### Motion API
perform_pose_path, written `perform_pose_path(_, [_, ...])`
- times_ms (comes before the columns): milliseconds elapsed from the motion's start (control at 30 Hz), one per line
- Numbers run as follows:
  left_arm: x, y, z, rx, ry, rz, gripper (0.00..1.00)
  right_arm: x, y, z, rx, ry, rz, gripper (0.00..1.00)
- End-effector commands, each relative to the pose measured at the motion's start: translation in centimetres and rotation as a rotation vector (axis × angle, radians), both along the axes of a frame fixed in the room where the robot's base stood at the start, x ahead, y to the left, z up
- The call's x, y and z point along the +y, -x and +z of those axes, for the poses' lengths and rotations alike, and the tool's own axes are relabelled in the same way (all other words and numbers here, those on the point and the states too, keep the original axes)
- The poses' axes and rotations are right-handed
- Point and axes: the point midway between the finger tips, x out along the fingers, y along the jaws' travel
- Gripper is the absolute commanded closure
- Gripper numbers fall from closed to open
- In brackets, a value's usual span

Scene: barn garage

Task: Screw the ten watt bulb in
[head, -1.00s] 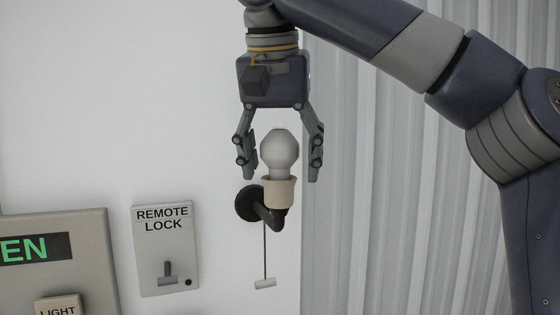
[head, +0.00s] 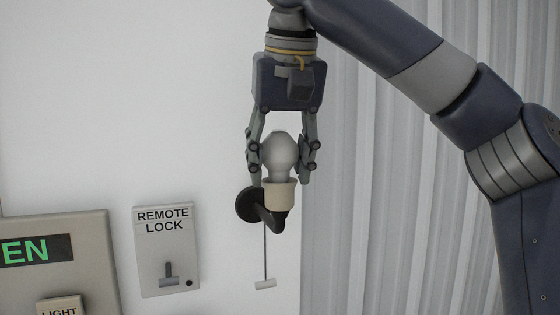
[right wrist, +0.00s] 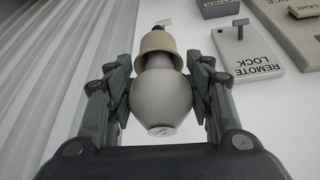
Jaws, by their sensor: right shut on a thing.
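A white bulb (head: 279,155) stands upright with its base in the cream socket (head: 279,194) of a black wall lamp arm (head: 250,205). A pull cord (head: 265,283) hangs below the socket. My right gripper (head: 281,172) points down from above and is shut on the bulb, with one finger on each side. In the right wrist view the fingers press on both sides of the bulb (right wrist: 160,98), and its neck goes into the socket (right wrist: 160,47). The threads are hidden inside the socket. My left gripper is not in view.
A remote lock panel (head: 166,249) with a small lever is on the white wall, left of the lamp. A larger panel (head: 85,255) with green lettering is further left. Corrugated cladding (head: 380,200) covers the wall at right.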

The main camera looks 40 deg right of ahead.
Motion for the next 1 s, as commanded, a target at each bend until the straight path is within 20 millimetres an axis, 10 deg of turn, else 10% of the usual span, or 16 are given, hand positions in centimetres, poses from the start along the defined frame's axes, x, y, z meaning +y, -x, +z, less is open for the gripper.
perform_pose_path(1000, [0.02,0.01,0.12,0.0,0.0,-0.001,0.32,-0.02,0.02,-0.4,0.005,0.001,-0.527,0.65])
